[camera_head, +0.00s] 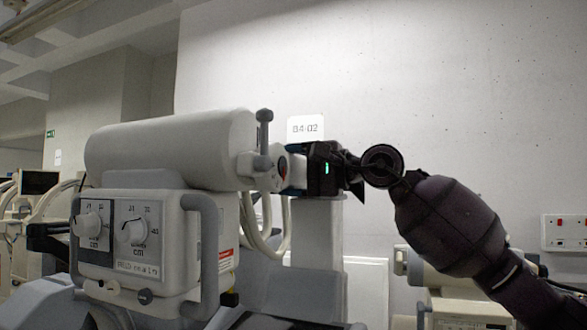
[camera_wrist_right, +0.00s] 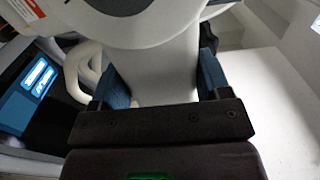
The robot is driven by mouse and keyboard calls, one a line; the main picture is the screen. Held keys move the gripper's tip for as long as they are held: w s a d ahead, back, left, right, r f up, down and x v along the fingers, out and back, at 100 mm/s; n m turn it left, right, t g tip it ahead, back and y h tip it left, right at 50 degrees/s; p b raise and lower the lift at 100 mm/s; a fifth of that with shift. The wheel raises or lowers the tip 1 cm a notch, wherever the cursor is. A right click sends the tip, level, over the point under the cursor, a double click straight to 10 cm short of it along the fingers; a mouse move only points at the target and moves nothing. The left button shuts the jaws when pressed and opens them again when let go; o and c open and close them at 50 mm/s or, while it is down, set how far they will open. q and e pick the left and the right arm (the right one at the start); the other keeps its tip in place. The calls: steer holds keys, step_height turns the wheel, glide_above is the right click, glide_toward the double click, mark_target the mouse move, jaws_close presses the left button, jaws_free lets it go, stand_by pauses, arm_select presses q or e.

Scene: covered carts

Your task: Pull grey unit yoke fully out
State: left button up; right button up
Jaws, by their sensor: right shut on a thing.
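The grey unit (camera_head: 170,150) stands left of centre in the head view, with a long horizontal cylinder above a box that has two dials. A light grey end piece (camera_head: 262,180), which looks like the yoke, sticks out at the cylinder's right end, below a vertical knob. My right gripper (camera_head: 292,170) reaches in from the right and is shut on this piece. In the right wrist view, the blue-padded fingers (camera_wrist_right: 163,85) sit on both sides of a pale stem (camera_wrist_right: 165,65), below a rounded housing. The gripper hides part of the piece. My left gripper is not in view.
A grey column (camera_head: 318,235) stands behind and below my right gripper. Pale looped hoses (camera_head: 268,225) hang beside the unit. Another pale unit (camera_head: 450,285) is at the lower right, under my right arm.

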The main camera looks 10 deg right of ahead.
steer(key=shift+s+a+f, duration=0.2)
stand_by(0.3)
steer(key=o, duration=1.3)
steer(key=shift+r, duration=0.15)
steer(key=shift+s+d, duration=0.25)
steer(key=shift+d, duration=0.2)
steer(key=v, duration=0.9)
steer(key=shift+s+d+b, duration=0.3)
